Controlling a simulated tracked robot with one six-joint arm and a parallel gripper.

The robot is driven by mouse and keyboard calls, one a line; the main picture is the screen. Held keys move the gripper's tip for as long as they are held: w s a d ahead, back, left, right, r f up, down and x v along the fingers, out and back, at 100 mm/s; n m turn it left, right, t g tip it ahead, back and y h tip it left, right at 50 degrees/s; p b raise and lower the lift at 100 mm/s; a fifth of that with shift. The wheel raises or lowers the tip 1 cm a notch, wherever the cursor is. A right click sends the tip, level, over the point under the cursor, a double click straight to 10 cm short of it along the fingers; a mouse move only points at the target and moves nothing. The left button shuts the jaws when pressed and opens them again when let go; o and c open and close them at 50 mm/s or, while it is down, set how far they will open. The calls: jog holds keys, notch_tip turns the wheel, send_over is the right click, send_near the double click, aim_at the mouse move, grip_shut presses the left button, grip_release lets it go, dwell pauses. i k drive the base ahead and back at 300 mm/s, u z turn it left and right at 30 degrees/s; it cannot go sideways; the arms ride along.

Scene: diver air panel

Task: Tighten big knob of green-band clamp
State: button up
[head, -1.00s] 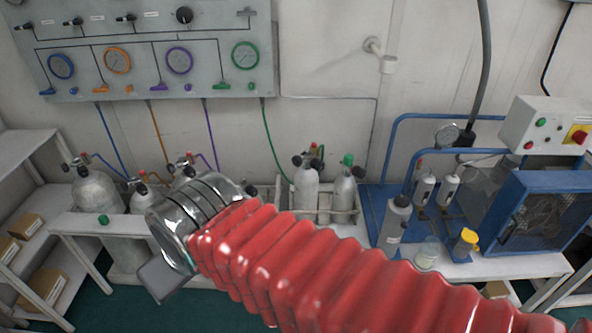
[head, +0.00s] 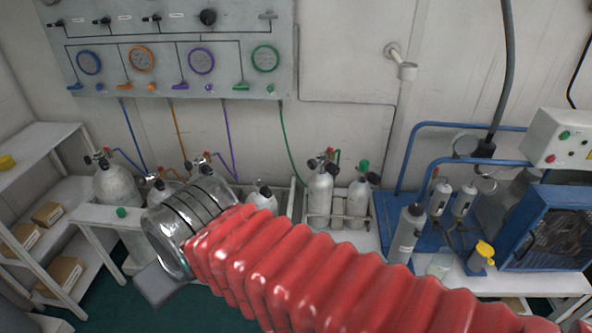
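A green hose (head: 291,150) runs from the panel down to a grey-white cylinder (head: 320,198) in the middle of the bench. Dark knobs (head: 313,165) and green fittings show at this cylinder's top; I cannot tell which is the clamp's big knob, and the green band is too small to make out. My arm, in red bellows with a shiny metal wrist, reaches across the front to the left. The wrist is left of this cylinder and, in the picture, covers part of the left cylinders.
A second cylinder (head: 358,201) with a green cap stands just right. Other cylinders (head: 115,185) stand left. The gauge panel (head: 225,80) is on the wall above. A blue-framed compressor (head: 545,225), grey bottle (head: 406,235) and yellow-capped bottle (head: 480,256) stand right. White shelves (head: 50,143) are left.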

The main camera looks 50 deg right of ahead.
aim_at(312, 164)
jog(key=i, duration=1)
jog(key=u, duration=0.05)
